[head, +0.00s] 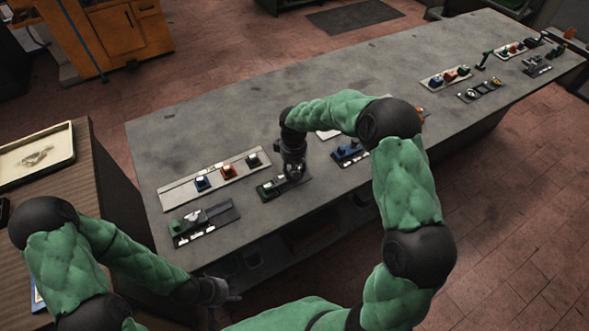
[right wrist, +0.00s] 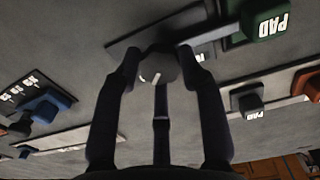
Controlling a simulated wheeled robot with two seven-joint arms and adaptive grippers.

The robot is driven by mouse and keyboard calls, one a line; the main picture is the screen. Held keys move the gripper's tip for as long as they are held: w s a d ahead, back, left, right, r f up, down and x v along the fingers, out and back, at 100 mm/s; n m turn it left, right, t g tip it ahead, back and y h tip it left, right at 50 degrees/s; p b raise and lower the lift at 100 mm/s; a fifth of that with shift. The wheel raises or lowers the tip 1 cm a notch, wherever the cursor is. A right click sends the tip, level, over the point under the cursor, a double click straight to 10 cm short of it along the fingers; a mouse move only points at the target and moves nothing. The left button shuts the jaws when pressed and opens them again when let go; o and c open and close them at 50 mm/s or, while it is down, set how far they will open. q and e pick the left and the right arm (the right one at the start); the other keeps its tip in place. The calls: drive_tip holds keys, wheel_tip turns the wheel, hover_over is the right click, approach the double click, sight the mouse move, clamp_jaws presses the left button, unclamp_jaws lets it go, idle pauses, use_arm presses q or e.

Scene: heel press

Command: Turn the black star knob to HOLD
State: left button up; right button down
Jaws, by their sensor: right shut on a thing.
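The black knob (right wrist: 157,72) has a round dark grey face with a short white mark, seen in the right wrist view. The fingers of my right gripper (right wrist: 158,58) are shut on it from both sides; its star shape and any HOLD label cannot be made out. In the head view my right gripper (head: 291,172) points down over a small dark panel (head: 303,178) and hides the knob. My left gripper (head: 222,291) is beside the bench's near edge, its fingers apart and empty.
A green PAD block (right wrist: 266,20) stands close to the right gripper. A light strip (head: 240,178) with blue, orange and black blocks lies at left on the grey bench (head: 160,145). Another dark panel (head: 215,225) is nearer. The bench's far left is clear.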

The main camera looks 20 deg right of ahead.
drive_tip(key=shift+w+a+f, duration=0.1)
drive_tip(key=shift+a+f, duration=0.05)
drive_tip(key=shift+a, duration=0.1)
drive_tip(key=c, duration=1.1)
unclamp_jaws()
drive_tip(key=o, duration=0.4)
drive_tip(key=shift+w, duration=0.1)
drive_tip(key=shift+c, duration=0.2)
drive_tip(key=shift+w+a, duration=0.1)
drive_tip(key=shift+d, duration=0.2)
wheel_tip(320, 180, up, 12)
drive_tip(key=shift+a, duration=0.1)
